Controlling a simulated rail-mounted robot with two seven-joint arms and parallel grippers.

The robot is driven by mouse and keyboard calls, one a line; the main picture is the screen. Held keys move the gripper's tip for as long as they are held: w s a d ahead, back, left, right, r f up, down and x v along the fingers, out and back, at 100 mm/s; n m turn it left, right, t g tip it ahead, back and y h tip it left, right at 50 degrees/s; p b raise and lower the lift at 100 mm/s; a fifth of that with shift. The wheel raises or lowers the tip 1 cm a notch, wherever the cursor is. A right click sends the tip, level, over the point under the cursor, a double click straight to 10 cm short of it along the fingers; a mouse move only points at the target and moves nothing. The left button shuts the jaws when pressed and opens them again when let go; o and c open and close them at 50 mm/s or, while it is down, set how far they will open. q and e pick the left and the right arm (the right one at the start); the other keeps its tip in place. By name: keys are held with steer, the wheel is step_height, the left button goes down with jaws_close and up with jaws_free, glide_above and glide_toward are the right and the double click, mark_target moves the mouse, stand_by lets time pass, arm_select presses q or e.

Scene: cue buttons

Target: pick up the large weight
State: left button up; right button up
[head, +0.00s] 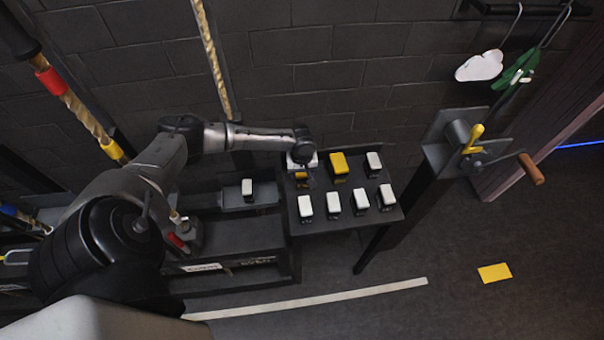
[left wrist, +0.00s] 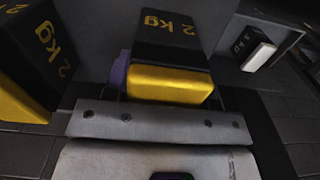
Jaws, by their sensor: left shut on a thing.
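My left gripper (head: 301,165) is over the back left of the dark stand. It is shut on a large black weight with a yellow end (left wrist: 172,85), marked "2 kg" in the left wrist view. In the head view only a bit of this weight's yellow (head: 302,176) shows under the gripper. Whether it is clear of the stand I cannot tell. A second large yellow-and-black weight (head: 340,167) stands just to its right; it also shows at the left of the left wrist view (left wrist: 25,100). My right gripper is not in view.
Several smaller white-topped weights stand on the stand, such as one at its front (head: 333,202). Another white-topped weight (head: 247,188) sits on a lower shelf to the left. A post with a crank (head: 500,160) rises at the right. A dark brick wall is behind.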

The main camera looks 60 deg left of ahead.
arm_select(q)
jaws_close()
steer(key=shift+w+r, duration=0.1)
steer(key=shift+r, duration=0.1)
stand_by(0.3)
steer(key=shift+r, duration=0.1)
